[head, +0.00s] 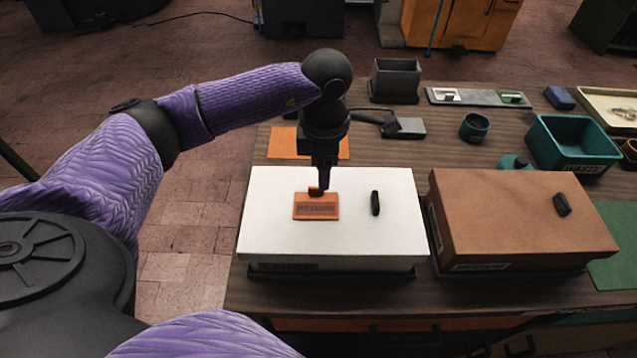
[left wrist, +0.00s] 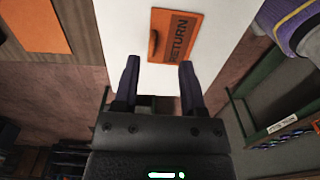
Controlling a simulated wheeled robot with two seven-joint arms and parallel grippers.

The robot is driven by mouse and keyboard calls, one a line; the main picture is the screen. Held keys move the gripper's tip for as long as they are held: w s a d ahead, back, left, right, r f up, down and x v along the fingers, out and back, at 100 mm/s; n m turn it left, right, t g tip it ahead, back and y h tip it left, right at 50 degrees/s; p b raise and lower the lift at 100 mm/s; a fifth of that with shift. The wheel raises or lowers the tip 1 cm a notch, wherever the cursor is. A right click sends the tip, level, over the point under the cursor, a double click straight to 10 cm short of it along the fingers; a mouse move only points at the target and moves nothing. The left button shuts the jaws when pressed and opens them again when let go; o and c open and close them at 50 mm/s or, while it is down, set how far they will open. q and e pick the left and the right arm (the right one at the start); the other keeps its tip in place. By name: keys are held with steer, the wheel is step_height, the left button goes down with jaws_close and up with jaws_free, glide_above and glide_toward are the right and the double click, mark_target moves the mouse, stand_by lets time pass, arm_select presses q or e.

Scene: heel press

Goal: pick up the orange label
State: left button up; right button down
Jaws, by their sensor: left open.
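The orange label (head: 316,207) lies flat on top of the white box (head: 270,238), left of that box's black handle (head: 375,203). It has dark lettering and a small raised tab (head: 316,191) at its far edge. In the left wrist view the label (left wrist: 177,36) reads RETURN, and its tab (left wrist: 153,43) stands ahead of the fingers. My left gripper (head: 319,182) points down just above the tab. In the left wrist view the gripper (left wrist: 158,65) is open with nothing between its fingers. My right gripper is not in view.
A brown box (head: 500,220) with a black handle stands right of the white box. Behind are an orange sheet (head: 290,143), a grey bin (head: 396,78), a teal bin (head: 572,143) and a small cup (head: 474,127).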

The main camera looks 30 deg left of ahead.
arm_select(q)
steer(key=f, duration=0.5)
steer(key=shift+w+a+f, duration=0.15)
steer(key=shift+a+f, duration=0.05)
steer(key=shift+a, duration=0.1)
steer(key=shift+w, duration=0.1)
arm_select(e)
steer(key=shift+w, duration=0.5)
arm_select(q)
jaws_close()
